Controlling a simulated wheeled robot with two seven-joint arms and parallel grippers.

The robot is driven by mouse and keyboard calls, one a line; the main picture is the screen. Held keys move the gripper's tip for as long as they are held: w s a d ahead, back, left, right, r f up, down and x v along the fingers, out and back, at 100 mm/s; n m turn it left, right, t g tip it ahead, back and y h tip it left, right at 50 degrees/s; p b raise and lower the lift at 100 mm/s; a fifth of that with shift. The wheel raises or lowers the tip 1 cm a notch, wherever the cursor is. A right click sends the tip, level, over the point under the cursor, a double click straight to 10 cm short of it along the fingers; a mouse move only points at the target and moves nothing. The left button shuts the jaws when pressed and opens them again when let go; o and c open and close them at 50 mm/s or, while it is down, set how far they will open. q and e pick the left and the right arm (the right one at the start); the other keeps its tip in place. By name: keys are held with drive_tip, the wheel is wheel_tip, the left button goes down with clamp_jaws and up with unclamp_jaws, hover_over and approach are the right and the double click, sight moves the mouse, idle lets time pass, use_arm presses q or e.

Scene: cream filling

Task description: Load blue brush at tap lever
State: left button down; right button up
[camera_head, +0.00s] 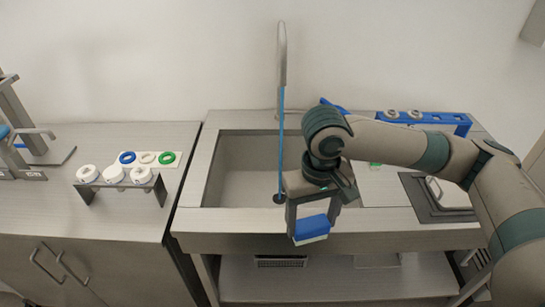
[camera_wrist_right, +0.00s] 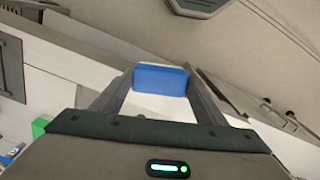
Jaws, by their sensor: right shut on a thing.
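My right gripper (camera_head: 312,212) is shut on the blue brush (camera_head: 311,228), a blue block with a pale underside. It holds the brush over the sink's front edge. In the right wrist view the blue brush (camera_wrist_right: 160,78) sits between the two fingertips. The tall arched tap (camera_head: 282,55) stands behind the sink (camera_head: 240,170). A thin blue vertical line (camera_head: 281,140) runs from the tap down into the basin. A small blue piece (camera_head: 333,104), possibly the tap lever, shows behind my right arm, partly hidden. My left gripper is out of view.
A blue rack (camera_head: 425,117) stands at the back right of the counter. A grey tray (camera_head: 440,197) lies at the right. On the left counter, white nozzles (camera_head: 114,174) sit in a stand before a board of coloured rings (camera_head: 149,158). A lower shelf (camera_head: 340,287) is below.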

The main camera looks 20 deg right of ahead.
drive_tip(key=shift+w+a+r+p, duration=0.2)
drive_tip(key=shift+w+a+p, duration=0.05)
drive_tip(key=shift+w+p, duration=0.25)
drive_tip(key=w+a+n+t+h+p, duration=0.1)
drive_tip(key=w+a+n+t+p, duration=0.1)
drive_tip(key=w+n+p, duration=0.2)
drive_tip(key=w+a+n+t+h+p, duration=0.1)
drive_tip(key=w+a+n+t+p, duration=0.1)
drive_tip(key=w+p, duration=0.8)
drive_tip(key=w+n+t, duration=0.1)
drive_tip(key=w+n, duration=0.1)
drive_tip(key=w, duration=0.5)
drive_tip(key=shift+a+r+h+p, duration=0.25)
drive_tip(key=shift+a+h+p, duration=0.1)
drive_tip(key=shift+a+h, duration=0.05)
drive_tip(key=shift+w+d, duration=0.1)
